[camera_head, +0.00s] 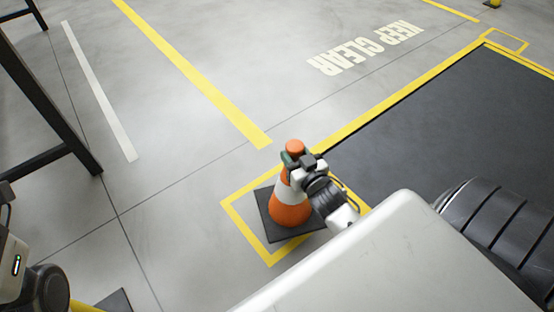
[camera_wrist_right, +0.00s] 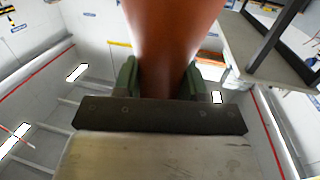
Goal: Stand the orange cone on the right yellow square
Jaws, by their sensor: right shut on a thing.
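The orange cone (camera_head: 291,211) with a white band and dark square base (camera_head: 268,224) stands upright inside a yellow square outline (camera_head: 239,226) on the floor. The base looks within the outline, but my arm hides the right side. I cannot tell if the base touches the floor. My right gripper (camera_head: 293,160) is shut on the cone's upper part, just below its orange tip. In the right wrist view the cone (camera_wrist_right: 172,40) fills the space between the green finger pads (camera_wrist_right: 159,78). My left gripper is not in view.
Another yellow outline (camera_head: 506,33) lies at the far right, by the corner of a dark floor area (camera_head: 450,120). A dark metal frame (camera_head: 45,100) stands at the left. Grey floor (camera_head: 150,170) left of the cone is clear. "KEEP CLEAR" is painted beyond.

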